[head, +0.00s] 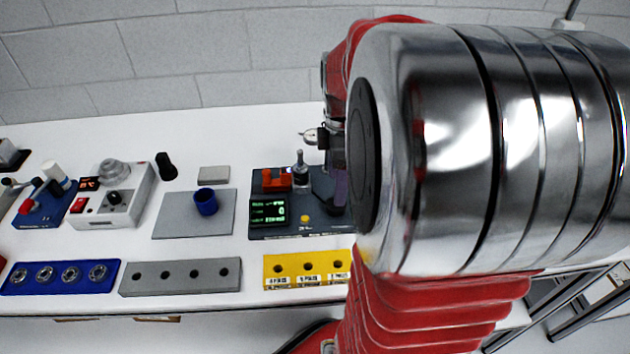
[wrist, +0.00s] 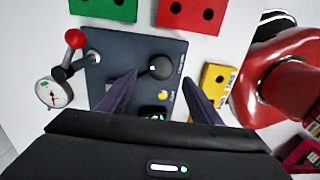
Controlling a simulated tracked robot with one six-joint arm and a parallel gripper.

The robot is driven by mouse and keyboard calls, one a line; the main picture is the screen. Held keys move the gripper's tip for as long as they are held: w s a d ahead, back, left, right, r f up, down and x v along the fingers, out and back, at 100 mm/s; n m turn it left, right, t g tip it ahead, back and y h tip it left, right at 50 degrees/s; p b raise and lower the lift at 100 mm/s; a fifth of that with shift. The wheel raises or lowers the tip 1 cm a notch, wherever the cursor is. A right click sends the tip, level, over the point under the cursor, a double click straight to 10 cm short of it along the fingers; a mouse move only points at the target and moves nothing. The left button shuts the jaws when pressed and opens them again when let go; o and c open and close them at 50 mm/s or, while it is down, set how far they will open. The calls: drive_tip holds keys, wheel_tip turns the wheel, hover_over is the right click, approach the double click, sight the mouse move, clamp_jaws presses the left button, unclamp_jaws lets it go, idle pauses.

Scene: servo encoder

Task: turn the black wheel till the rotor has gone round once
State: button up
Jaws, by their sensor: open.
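The dark station plate (head: 285,231) lies on the white bench in the head view, beside my arm. In the wrist view the plate (wrist: 110,62) bears a round black knob (wrist: 160,67), which looks like the black wheel. My gripper (wrist: 160,77) is open, its purple fingers apart, with the knob showing between and just beyond the fingertips. I cannot tell whether the fingers touch it. In the head view my gripper (head: 339,182) is over the plate's right part, and my arm hides much there. A green display (head: 268,211) sits on the plate. I cannot make out the rotor.
A red ball lever (wrist: 75,38) and a dial gauge (wrist: 54,92) stand at the plate's left in the wrist view. A yellow block (head: 290,268) lies in front in the head view. A grey pad (head: 170,222) with a blue cup (head: 205,202) lies left.

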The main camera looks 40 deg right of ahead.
drive_tip(key=shift+f, duration=3.2)
drive_tip(key=shift+c, duration=0.3)
